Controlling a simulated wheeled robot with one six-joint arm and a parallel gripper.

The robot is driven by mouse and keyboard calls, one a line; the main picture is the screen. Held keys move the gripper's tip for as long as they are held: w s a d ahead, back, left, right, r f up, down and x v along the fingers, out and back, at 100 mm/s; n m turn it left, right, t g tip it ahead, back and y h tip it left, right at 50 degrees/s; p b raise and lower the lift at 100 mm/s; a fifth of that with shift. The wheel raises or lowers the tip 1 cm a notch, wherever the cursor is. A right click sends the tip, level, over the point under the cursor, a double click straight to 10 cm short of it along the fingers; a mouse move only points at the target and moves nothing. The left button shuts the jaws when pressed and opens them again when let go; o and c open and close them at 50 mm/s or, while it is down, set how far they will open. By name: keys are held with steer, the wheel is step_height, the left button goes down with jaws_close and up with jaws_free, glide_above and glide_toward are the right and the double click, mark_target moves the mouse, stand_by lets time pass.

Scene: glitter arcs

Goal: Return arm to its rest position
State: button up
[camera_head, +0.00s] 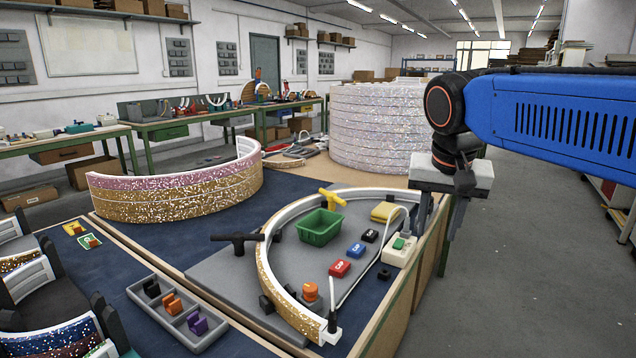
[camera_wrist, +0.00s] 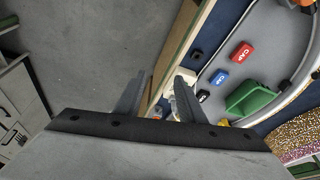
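My blue arm reaches in from the right in the head view. My gripper (camera_head: 440,218) hangs from it, pointing down beside the right edge of the grey work board (camera_head: 220,272). In the wrist view its two fingers (camera_wrist: 162,80) stand apart with nothing held between them. Below and beyond the fingers are the floor, the table edge and a white power strip (camera_head: 402,248) with a green switch. The power strip is partly hidden by a finger in the wrist view.
A white-rimmed glitter arc (camera_head: 283,290) curves around a green bin (camera_head: 320,227), red, blue and black caps and a yellow block (camera_head: 384,211). A grey tray (camera_head: 190,335) holds orange and purple pieces. A large glitter arc (camera_head: 180,195) stands behind. Open floor (camera_head: 520,240) lies right.

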steer(key=s+d+f+n, duration=0.2)
steer(key=s+f, duration=0.6)
steer(key=f, duration=0.1)
steer(key=s+d+f+n+t+y, duration=0.1)
steer(key=s+d+f+n, duration=0.1)
steer(key=s+f, duration=0.7)
steer(key=shift+d+f, duration=0.5)
steer(key=shift+d, duration=0.05)
